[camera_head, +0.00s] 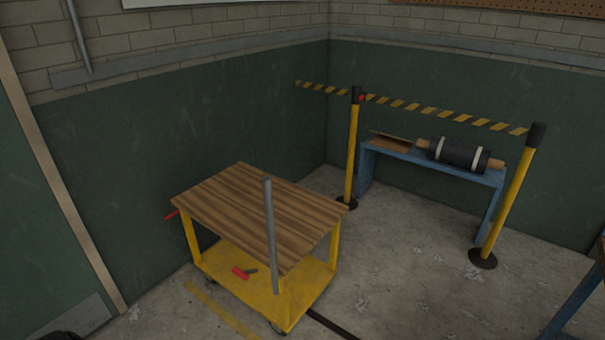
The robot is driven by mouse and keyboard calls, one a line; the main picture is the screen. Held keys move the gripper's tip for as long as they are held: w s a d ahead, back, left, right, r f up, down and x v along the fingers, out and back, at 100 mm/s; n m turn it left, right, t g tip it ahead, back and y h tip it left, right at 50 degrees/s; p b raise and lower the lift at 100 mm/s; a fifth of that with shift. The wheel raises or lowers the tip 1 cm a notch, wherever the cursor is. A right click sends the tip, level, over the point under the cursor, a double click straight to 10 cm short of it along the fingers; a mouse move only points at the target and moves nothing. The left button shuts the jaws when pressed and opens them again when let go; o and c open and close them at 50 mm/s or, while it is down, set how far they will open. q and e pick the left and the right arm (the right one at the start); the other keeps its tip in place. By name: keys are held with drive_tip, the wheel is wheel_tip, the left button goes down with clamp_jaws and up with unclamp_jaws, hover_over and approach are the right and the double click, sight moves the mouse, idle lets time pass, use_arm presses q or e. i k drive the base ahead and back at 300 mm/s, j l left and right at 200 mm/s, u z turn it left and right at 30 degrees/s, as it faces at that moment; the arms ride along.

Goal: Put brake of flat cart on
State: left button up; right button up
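The flat cart (262,206) stands left of centre, with a striped wooden top and a yellow lower deck (222,259). A grey upright bar (270,236) rises in front of its near side. A small red part (172,214) sticks out past the left edge of the top. Another red piece (240,273) with a dark end shows at the lower deck. I cannot tell which red part is the brake, or whether it is on. Neither of my grippers is in view.
A blue bench (434,166) with a dark roller (458,155) stands at the back wall. Two yellow posts (352,150) (509,195) with striped tape are in front of it. A blue frame (577,296) is at lower right. The concrete floor between is clear.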

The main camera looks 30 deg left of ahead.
sight(243, 275)
drive_tip(key=u, duration=0.45)
drive_tip(key=j+u, duration=0.15)
drive_tip(key=u, duration=0.7)
